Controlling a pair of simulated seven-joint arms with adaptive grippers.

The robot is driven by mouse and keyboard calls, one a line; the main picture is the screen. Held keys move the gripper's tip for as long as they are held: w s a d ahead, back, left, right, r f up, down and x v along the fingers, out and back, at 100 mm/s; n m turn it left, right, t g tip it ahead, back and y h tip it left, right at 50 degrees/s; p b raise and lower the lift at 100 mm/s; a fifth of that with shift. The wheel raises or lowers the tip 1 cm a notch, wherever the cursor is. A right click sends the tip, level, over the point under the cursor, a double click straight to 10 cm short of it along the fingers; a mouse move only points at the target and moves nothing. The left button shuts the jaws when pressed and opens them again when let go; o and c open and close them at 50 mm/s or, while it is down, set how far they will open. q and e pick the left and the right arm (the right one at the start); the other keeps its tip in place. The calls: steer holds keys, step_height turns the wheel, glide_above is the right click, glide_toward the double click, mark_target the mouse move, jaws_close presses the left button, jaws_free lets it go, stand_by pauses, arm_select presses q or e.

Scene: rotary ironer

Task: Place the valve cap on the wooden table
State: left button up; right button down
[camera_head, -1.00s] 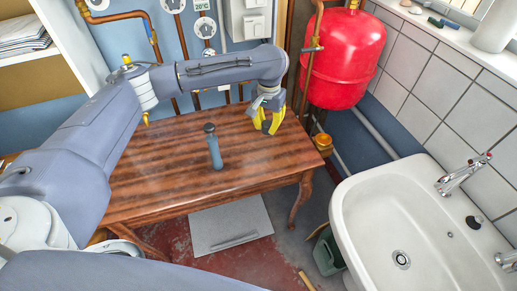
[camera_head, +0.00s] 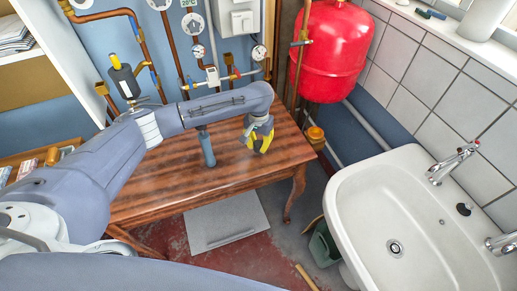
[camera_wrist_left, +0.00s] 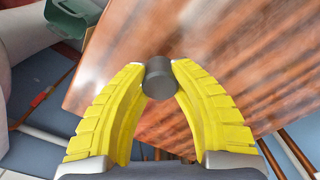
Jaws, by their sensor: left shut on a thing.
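The valve cap, a small dark grey cylinder (camera_wrist_left: 159,77), sits between the tips of the yellow fingers of my left gripper in the left wrist view. My left gripper (camera_wrist_left: 159,82) is shut on it. In the head view my left gripper (camera_head: 259,141) points down over the right part of the wooden table (camera_head: 180,188); the cap cannot be made out clearly there. The table's brown striped top shows behind the cap in the wrist view. I cannot tell whether the cap touches the table. My right gripper is not in view.
A blue-grey upright cylinder (camera_head: 207,149) stands on the table left of the gripper, its top hidden by my arm. Pipes and gauges (camera_head: 259,53) line the back wall. The table's front is clear.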

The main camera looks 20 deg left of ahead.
mark_target(259, 143)
arm_select(q)
steer(key=shift+f, duration=1.35)
steer(key=shift+f, duration=0.1)
steer(key=o, duration=0.9)
steer(key=shift+o, duration=0.2)
step_height(259, 143, up, 12)
steer(key=shift+r, duration=0.15)
